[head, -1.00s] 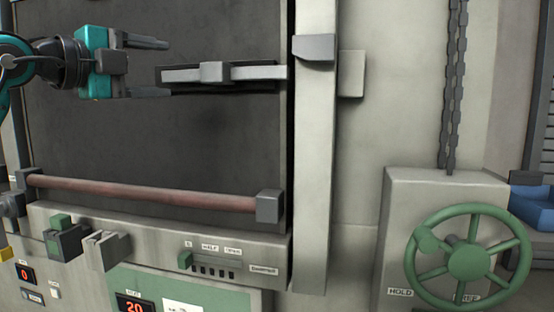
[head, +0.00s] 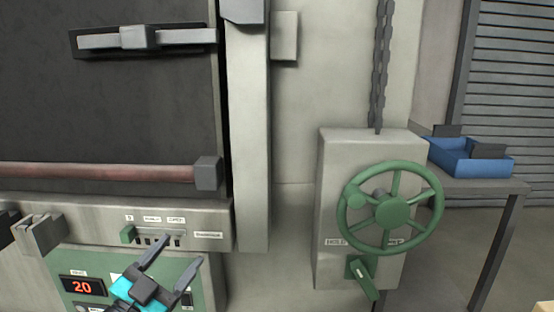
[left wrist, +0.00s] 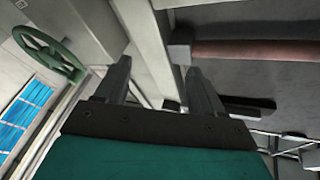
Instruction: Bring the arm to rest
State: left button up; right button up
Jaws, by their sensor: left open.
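My left gripper (head: 172,262) is at the bottom of the head view, in front of the green control panel (head: 212,275). Its two dark fingers are apart with nothing between them. In the left wrist view the fingers (left wrist: 160,85) are also spread and empty. The rest of my left arm is mostly below the head view. My right gripper is not in either view.
A dark furnace door (head: 110,110) with a reddish bar (head: 95,172) is at left. A green handwheel (head: 392,209) on a grey box (head: 340,180) stands right. A blue tray (head: 470,165) sits on a table (head: 500,190). A red display (head: 82,287) reads 20.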

pick_arm(q)
jog(key=s+f+n+g+y, duration=0.3)
jog(key=s+f+g, duration=0.1)
jog(key=s+f, duration=0.6)
jog(key=s+f+n+g+y+p, duration=0.1)
jog(key=s+f+n+g+y, duration=0.2)
jog(key=s+f, duration=0.7)
notch_tip(320, 180, down, 6)
jog(key=shift+d+r+n+g+y, duration=0.1)
jog(key=shift+d+n+g+y, duration=0.25)
jog(key=shift+n+g, duration=0.4)
